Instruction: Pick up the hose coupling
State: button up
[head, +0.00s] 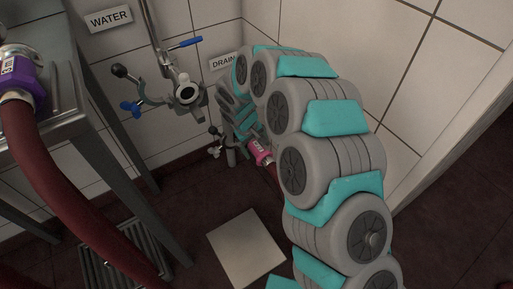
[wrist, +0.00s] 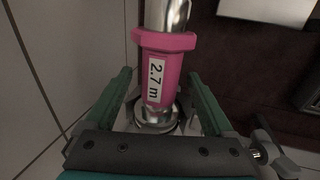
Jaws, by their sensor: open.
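A pink hose coupling (wrist: 160,68) with a white "2.7 m" label and bright metal ends lies between the fingers of my gripper (wrist: 158,76) in the wrist view. The green fingers are open, one on each side, with a visible gap to the pink body. In the head view the pink coupling (head: 261,152) shows low by the wall near the "DRAIN" sign, partly hidden by my arm. A second, purple coupling (head: 22,88) on a dark red hose (head: 60,185) rests on the metal table at the left.
The metal table (head: 62,100) stands at the left. A water valve with a blue lever (head: 184,43) and pipe fittings (head: 187,93) are on the tiled wall. A pale square plate (head: 246,247) and a floor grate (head: 125,250) lie on the dark red floor.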

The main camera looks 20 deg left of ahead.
jog(key=shift+c, duration=0.4)
grip_shut()
dwell(0.4)
